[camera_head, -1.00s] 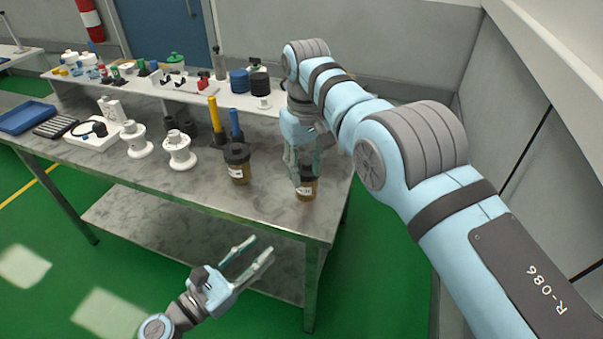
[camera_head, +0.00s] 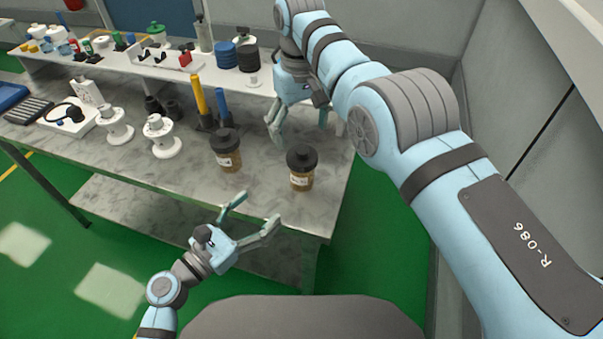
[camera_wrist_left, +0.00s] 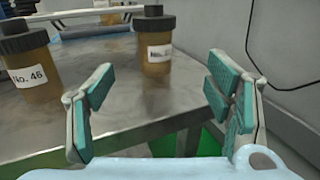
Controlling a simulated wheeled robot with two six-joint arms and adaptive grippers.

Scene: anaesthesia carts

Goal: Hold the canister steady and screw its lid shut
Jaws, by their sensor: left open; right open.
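Two brown canisters with black lids stand upright near the table's front edge: a left one (camera_head: 228,161) and a right one (camera_head: 300,180). A lid (camera_head: 302,156) sits on the right canister; how tightly, I cannot tell. The left wrist view also shows the left canister (camera_wrist_left: 36,75), labelled "No. 46", and the right canister (camera_wrist_left: 157,70). My left gripper (camera_head: 258,212) is open and empty in front of the table edge; its fingers (camera_wrist_left: 160,78) point toward the canisters without touching them. My right gripper (camera_head: 299,128) is open, behind the right canister and apart from it.
Blue and yellow-handled tools (camera_head: 197,97) stand behind the left canister. White spools (camera_head: 162,138) stand to the left. A raised white shelf (camera_head: 130,75) with bottles and small parts runs along the back. The table's front right corner (camera_head: 322,215) is bare.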

